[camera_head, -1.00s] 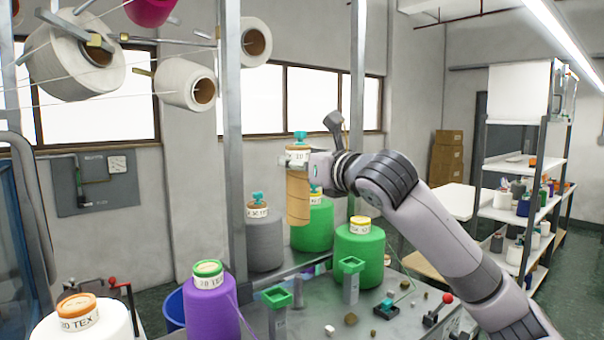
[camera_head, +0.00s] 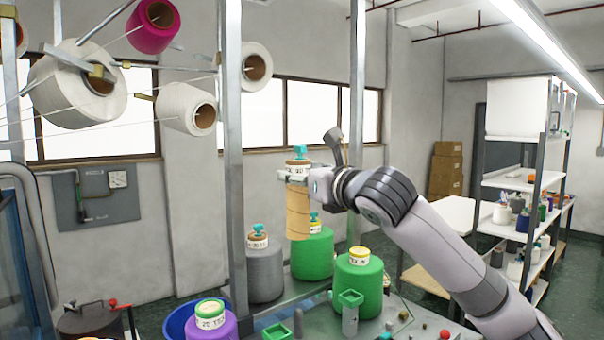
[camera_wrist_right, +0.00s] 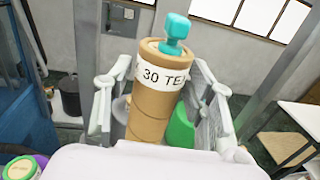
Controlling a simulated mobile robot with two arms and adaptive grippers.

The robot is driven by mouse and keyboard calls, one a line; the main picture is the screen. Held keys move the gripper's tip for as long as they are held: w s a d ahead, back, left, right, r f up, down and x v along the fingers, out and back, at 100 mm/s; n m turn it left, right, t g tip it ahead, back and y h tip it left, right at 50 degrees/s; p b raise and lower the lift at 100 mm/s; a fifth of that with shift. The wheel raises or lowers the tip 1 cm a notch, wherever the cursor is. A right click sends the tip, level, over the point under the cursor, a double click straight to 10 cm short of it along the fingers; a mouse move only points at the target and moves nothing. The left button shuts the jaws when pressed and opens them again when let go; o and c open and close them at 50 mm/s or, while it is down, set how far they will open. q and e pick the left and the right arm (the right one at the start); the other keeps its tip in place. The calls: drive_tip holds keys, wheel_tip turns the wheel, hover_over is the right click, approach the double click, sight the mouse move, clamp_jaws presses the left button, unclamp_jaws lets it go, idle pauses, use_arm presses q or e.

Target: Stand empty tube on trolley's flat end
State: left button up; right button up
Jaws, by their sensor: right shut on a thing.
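My right gripper (camera_head: 294,177) is shut on a bare brown cardboard tube (camera_head: 298,215), high above the metal surface. The tube is about upright, with a white label band and a teal plug on top. In the right wrist view the tube (camera_wrist_right: 152,108) stands between the gripper's fingers (camera_wrist_right: 160,100), and its label reads "30 TE", cut off at the edge. The flat grey metal top (camera_head: 318,312), which may be the trolley, lies below with cones on and behind it. My left gripper is not in view.
A green cone (camera_head: 358,285) with a yellow top stands below my right arm. Another green cone (camera_head: 312,257) and a grey cone (camera_head: 264,270) stand behind. A purple cone (camera_head: 212,325) is at front left. Metal posts (camera_head: 234,160) rise close left of the tube.

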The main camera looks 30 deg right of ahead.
sight(301, 154)
wheel_tip(301, 154, up, 4)
drive_tip(key=p, duration=0.4)
wheel_tip(301, 154, up, 2)
drive_tip(key=shift+r+p, duration=0.2)
drive_tip(key=shift+p, duration=0.5)
drive_tip(key=shift+r, duration=1.35)
